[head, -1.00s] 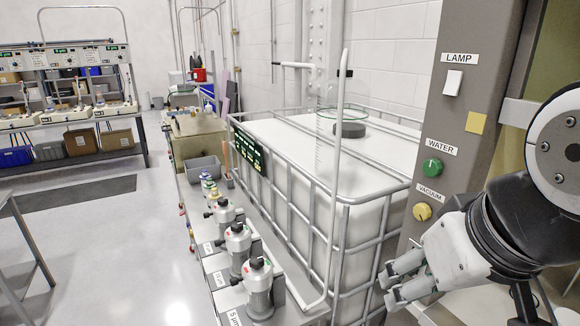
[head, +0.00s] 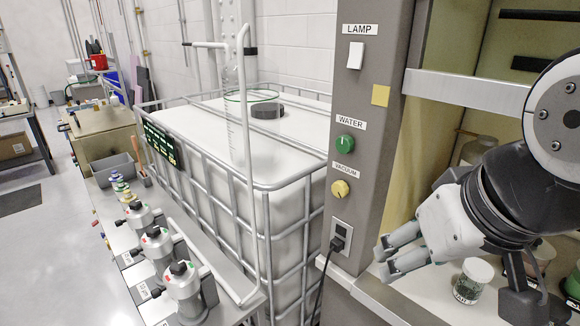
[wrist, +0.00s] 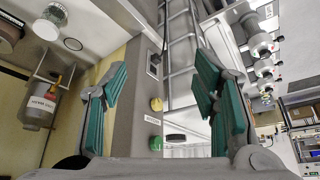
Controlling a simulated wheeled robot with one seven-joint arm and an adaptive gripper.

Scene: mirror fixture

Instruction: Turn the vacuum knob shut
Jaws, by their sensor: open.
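The yellow vacuum knob (head: 340,189) sits on the grey post (head: 362,110), under the VACUUM label (head: 345,170) and below the green water knob (head: 345,144). My gripper (head: 384,258) is open and empty in the head view, lower and to the right of the yellow knob and apart from it. In the wrist view the place appears upside down. There the yellow knob (wrist: 156,104) shows between the two teal-padded fingers of my gripper (wrist: 163,72), some distance beyond them. The green knob (wrist: 155,143) is below it in that view.
A power socket (head: 342,240) with a black plug and cord is below the knob. A caged white tank (head: 225,140) stands left of the post. A fume hood's bench with jars (head: 470,280) lies right, near my gripper.

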